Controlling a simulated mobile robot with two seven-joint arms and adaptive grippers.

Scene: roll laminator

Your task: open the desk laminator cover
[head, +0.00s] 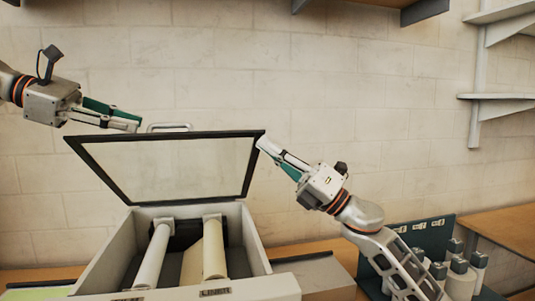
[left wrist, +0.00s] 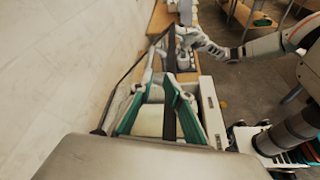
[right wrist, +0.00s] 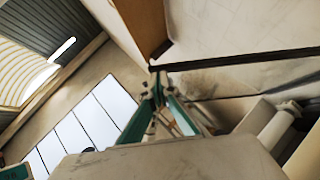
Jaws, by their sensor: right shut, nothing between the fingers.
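The laminator cover (head: 165,170), a clear panel in a black frame, stands raised and tilted up at the back of the white laminator (head: 245,285). A pale handle (head: 168,126) shows on its top edge. My left gripper (head: 138,125) is by the cover's top edge, left of the handle, with its fingers apart; they also show in the left wrist view (left wrist: 161,78). I cannot tell whether it touches the frame. My right gripper (head: 261,143) is shut and empty at the cover's upper right corner; its tips show in the right wrist view (right wrist: 156,82). Contact there is unclear.
Two pale rollers (head: 153,255) lie in the open laminator body. A dark green rack (head: 430,238) with several white-and-grey bottles stands at the right, beneath my right arm. Wall shelves (head: 500,97) are at the upper right. The wall behind the cover is bare.

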